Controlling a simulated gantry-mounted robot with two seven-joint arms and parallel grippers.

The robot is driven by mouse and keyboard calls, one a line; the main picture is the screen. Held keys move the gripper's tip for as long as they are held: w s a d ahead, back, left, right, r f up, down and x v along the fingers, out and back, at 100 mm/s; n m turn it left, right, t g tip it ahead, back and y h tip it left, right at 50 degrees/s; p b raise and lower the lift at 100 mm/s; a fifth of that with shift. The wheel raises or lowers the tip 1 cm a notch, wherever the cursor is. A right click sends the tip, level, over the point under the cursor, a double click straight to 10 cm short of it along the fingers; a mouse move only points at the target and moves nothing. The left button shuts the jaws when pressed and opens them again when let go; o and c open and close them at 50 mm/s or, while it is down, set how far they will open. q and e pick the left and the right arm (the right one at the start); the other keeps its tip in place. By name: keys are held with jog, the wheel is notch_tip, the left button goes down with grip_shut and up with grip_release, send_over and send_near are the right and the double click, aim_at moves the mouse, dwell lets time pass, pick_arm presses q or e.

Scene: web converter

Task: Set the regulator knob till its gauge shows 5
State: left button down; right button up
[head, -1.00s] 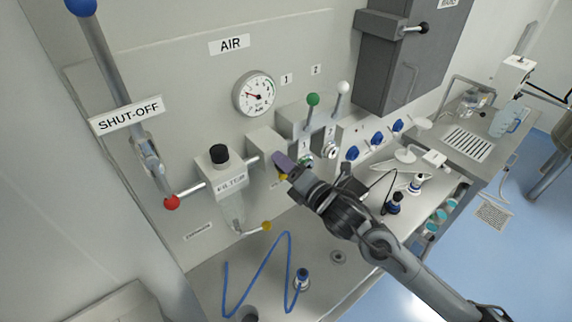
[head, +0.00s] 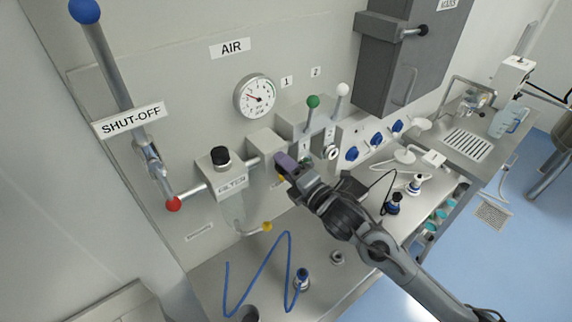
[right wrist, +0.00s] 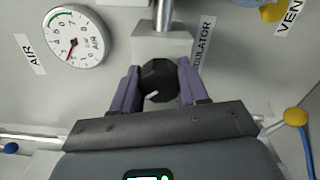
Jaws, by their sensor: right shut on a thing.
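The black regulator knob (right wrist: 160,82) sits below its grey block in the right wrist view, with a pale mark on its face. My right gripper (right wrist: 159,88) is shut on it, one purple finger on each side. In the head view my right gripper (head: 283,163) hides the knob in front of the regulator block (head: 265,144). The round AIR gauge (head: 255,97) is above; its red needle points left and slightly up there. The gauge also shows in the right wrist view (right wrist: 75,38), but I cannot read the exact value. My left gripper is out of view.
Left of the regulator are the filter (head: 221,172) and the shut-off lever (head: 110,65) with its red-ended stem. Green (head: 313,101) and white (head: 342,89) ball levers stand close right of my gripper. A blue hose (head: 262,270) lies on the bench below.

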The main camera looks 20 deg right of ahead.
jog(key=m+p, duration=0.1)
jog(key=m, duration=0.2)
jog(key=shift+r+m+p, duration=0.1)
jog(key=shift+m+p, duration=0.25)
jog(key=shift+m, duration=0.05)
jog(key=m+p, duration=0.2)
jog(key=m, duration=0.1)
jog(key=shift+m, duration=0.3)
jog(key=m+p, duration=0.3)
jog(key=m, duration=0.2)
jog(key=shift+f+m+p, duration=0.2)
jog(key=shift+m+p, duration=0.35)
jog(key=shift+m, duration=0.45)
jog(key=o, duration=1.1)
jog(key=shift+c, duration=0.2)
